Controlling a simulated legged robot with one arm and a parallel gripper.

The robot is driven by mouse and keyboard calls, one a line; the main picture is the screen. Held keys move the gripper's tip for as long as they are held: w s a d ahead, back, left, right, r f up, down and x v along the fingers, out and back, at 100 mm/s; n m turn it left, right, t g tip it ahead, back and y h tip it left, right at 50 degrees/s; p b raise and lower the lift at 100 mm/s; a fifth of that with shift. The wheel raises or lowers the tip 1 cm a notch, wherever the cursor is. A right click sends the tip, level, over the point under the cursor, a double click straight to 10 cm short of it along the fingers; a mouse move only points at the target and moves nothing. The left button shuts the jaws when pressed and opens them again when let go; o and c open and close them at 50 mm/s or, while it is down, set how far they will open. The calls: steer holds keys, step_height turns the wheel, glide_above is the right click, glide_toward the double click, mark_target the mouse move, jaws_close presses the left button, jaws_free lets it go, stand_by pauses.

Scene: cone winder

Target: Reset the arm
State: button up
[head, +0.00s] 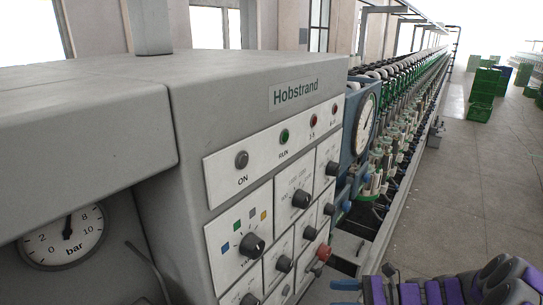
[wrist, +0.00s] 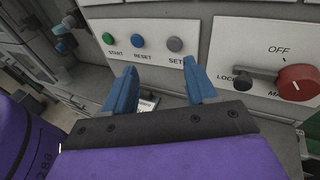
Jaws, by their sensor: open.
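My arm shows at the lower right of the head view, in purple and grey, low beside the grey Hobstrand control cabinet (head: 250,75). My gripper (wrist: 160,70) has two blue fingers, spread apart with nothing between them. Its blue fingers also show at the bottom of the head view (head: 345,287). In the wrist view the fingers point toward a light panel with a green START button (wrist: 108,38), a blue RESET button (wrist: 138,42) and a grey SET button (wrist: 175,44). The fingertips appear just below these buttons; whether they touch the panel I cannot tell.
The cabinet has several black knobs and a bar gauge (head: 67,236). A long row of winding units runs back. Floor (head: 480,165) is open at right, with green crates (head: 482,100) beyond.

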steer(key=s+a+r+n+g+h+b, duration=0.1)
steer(key=s+a+r+n+g+h, duration=0.15)
steer(key=s+a+n, duration=0.45)
steer(key=s+a+r+n+g+h+b, duration=0.15)
steer(key=s+a+n+g+h, duration=0.25)
steer(key=s, duration=0.4)
steer(key=s+d+n+t+h+b, duration=0.1)
steer(key=s+d+n+h, duration=0.2)
steer(key=s, duration=0.5)
steer(key=s+d+n+h, duration=0.3)
steer(key=s+n+h, duration=0.2)
steer(key=s, duration=0.3)
steer(key=shift+d+n+t+h+b, duration=0.2)
steer(key=shift+n+t+h+b, duration=0.2)
steer(key=shift+h, duration=0.35)
steer(key=shift+c, duration=0.2)
steer(key=shift+c, duration=0.9)
steer(key=shift+a, duration=0.2)
steer(key=shift+c, duration=0.2)
